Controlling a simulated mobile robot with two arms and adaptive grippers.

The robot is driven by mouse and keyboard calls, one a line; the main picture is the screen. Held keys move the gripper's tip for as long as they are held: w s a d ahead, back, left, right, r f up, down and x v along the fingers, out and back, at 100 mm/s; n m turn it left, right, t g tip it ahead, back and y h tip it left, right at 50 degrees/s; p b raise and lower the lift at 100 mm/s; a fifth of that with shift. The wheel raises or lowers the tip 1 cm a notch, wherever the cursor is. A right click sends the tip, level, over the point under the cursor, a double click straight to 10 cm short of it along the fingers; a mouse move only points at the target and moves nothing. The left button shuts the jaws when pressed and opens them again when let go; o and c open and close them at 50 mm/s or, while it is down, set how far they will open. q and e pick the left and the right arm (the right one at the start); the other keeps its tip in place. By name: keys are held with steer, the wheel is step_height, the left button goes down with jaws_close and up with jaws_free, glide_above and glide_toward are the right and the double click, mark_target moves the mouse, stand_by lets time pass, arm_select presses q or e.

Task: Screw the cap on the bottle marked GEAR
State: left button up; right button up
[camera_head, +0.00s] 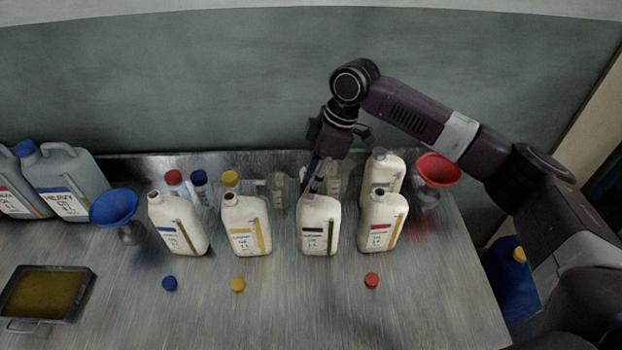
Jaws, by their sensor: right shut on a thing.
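Several white bottles stand in a front row with blue, yellow, dark and red label bands. The print is too small for me to read GEAR for certain. My right gripper (317,180) points down at the mouth of the dark-banded bottle (318,226), which stands upright. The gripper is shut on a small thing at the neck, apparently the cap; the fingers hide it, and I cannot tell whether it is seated. Loose on the table lie a blue cap (169,283), a yellow cap (238,284) and a red cap (372,280). My left gripper is not in view.
Close neighbours are the yellow-banded bottle (245,226) and the red-banded bottle (382,222). Behind stand small capped bottles, another white bottle (382,172) and a red funnel (438,169). A blue funnel (114,207) and an oil tray (84,291) are left. The front table is mostly clear.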

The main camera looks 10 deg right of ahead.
steer(key=shift+f+p, duration=0.3)
steer(key=shift+f, duration=0.5)
stand_by(0.9)
steer(key=shift+f, duration=0.2)
steer(key=o, duration=0.7)
steer(key=shift+o, duration=0.2)
